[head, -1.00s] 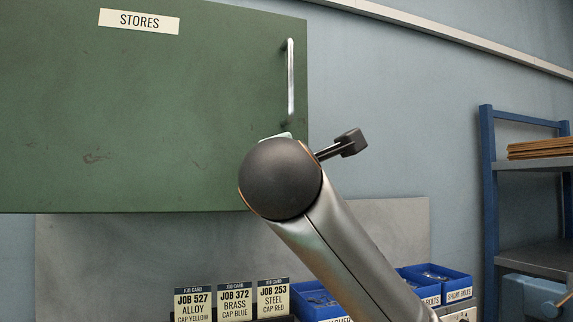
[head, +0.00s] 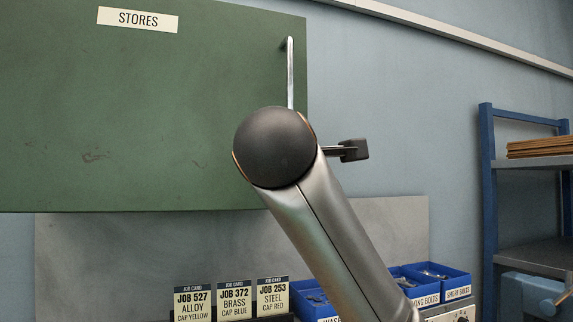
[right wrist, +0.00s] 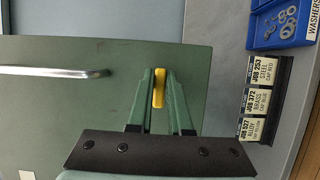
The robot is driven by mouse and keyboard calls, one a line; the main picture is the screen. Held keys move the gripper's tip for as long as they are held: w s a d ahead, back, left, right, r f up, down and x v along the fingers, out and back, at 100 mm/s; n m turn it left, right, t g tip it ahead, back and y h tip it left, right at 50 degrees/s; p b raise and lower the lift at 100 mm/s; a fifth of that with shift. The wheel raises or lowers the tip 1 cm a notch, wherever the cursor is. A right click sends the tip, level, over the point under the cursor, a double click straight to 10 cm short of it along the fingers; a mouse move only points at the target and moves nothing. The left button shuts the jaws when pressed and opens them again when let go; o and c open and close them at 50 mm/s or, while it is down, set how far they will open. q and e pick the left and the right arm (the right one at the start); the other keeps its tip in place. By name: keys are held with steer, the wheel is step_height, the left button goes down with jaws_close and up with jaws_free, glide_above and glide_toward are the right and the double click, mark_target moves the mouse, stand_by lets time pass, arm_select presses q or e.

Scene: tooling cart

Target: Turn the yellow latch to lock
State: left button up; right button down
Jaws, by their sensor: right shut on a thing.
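The yellow latch (right wrist: 158,88) shows in the right wrist view as a narrow bar near the edge of the green cabinet door (right wrist: 60,110). It runs up the picture, roughly across the line of the door handle. My right gripper (right wrist: 159,76) is shut on the latch, with a green finger on each side of it. In the head view the green door (head: 120,110) fills the upper left. My right arm covers the latch and the gripper there. My left gripper is in neither view.
The metal door handle (head: 290,75) stands just above my arm, its lower end hidden. Job cards (head: 233,300) and blue bolt bins (head: 440,283) are below. A blue-framed shelf (head: 490,200) stands at the right.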

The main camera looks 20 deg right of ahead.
steer(key=c, duration=0.8)
jaws_free()
steer(key=shift+c, duration=0.2)
steer(key=b+v, duration=0.9)
steer(key=v, duration=0.3)
steer(key=shift+s+b, duration=0.25)
steer(key=shift+b, duration=0.05)
